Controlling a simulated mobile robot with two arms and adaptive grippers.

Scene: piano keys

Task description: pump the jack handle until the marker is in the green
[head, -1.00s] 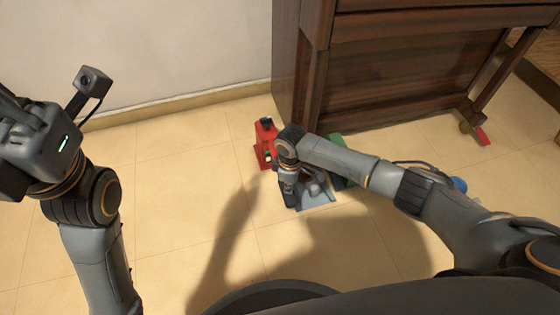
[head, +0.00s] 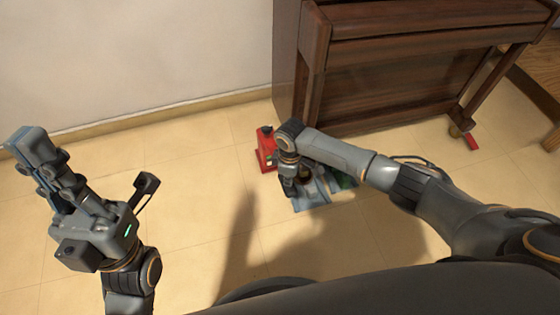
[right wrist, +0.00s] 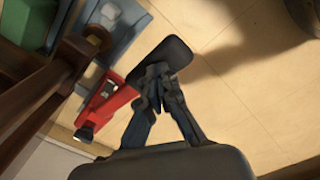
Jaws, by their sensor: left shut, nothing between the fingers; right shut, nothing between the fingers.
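The red jack (head: 264,148) stands on the tiled floor by the piano's near left leg in the head view. In the right wrist view the jack (right wrist: 105,100) lies just left of my right fingers. A dark, pad-like bar (right wrist: 165,58), possibly its handle, reaches out from it over my fingertips. My right gripper (right wrist: 156,78) is shut and empty, touching or very near that bar; I cannot tell which. In the head view my right gripper (head: 290,188) is partly hidden by its wrist. My left gripper (head: 30,145) is shut and empty, raised at left. I cannot make out the marker.
The brown piano (head: 385,70) stands behind the jack. A grey-blue flat thing (head: 310,198) and a green block (head: 342,180) lie beside my right gripper, partly covered by my arm. A red piece (head: 472,142) lies by the right piano leg. The left floor is clear.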

